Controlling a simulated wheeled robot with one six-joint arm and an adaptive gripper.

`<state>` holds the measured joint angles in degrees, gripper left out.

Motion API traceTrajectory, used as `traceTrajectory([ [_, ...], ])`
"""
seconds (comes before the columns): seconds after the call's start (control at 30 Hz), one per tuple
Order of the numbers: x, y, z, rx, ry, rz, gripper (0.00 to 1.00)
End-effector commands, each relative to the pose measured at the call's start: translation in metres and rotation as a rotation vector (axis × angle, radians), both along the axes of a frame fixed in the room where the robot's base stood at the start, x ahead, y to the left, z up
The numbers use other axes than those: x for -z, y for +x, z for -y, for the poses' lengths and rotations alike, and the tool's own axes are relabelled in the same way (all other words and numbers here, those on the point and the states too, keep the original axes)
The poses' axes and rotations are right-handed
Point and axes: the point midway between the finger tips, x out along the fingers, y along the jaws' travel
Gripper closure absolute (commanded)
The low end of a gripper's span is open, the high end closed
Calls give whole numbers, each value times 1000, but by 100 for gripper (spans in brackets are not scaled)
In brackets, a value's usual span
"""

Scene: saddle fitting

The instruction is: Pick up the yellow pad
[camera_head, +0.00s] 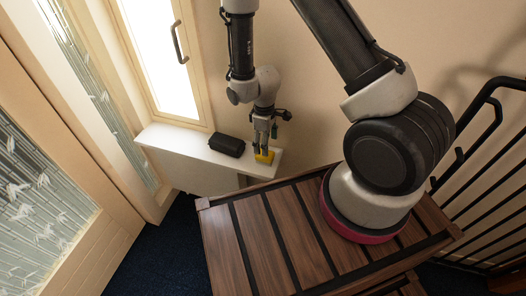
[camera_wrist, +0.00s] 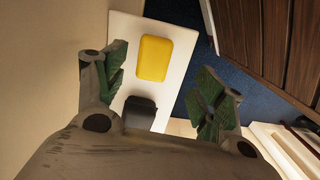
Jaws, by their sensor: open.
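The yellow pad (camera_head: 265,157) lies on the right end of a narrow white shelf (camera_head: 180,149) beneath the window. In the wrist view the pad (camera_wrist: 154,58) is a rounded yellow block lying flat. My gripper (camera_head: 262,150) is above the pad, pointing down, and hides part of it in the head view. In the wrist view the fingers of my gripper (camera_wrist: 163,90) are spread wide apart, with nothing between them. The pad appears beyond the fingertips, toward the upper middle. I cannot tell the exact height left between them.
A black case (camera_head: 227,145) lies on the shelf left of the pad; it also shows in the wrist view (camera_wrist: 139,113). A window with a handle (camera_head: 180,42) stands behind the shelf. Black railings (camera_head: 488,150) are at the right. Dark blue carpet (camera_head: 160,245) lies below.

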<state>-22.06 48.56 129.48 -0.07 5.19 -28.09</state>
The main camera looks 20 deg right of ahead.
Motion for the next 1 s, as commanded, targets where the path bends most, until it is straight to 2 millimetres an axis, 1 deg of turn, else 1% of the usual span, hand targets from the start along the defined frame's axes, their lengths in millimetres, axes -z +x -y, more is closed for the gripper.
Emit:
traceTrajectory([
  [0.1, 2, 11, -4, -48, 21, 48, 30],
  [0.17, 5, 13, -5, -64, 24, 55, 30],
  [0.43, 38, 10, -2, -67, 22, 49, 30],
  [0.6, 65, 8, 1, -67, 22, 49, 30],
  [0.7, 75, 8, 1, -66, 23, 50, 30],
  [0.97, 78, 8, 0, -66, 23, 51, 30],
  [1.0, 78, 8, 0, -66, 23, 51, 36],
])
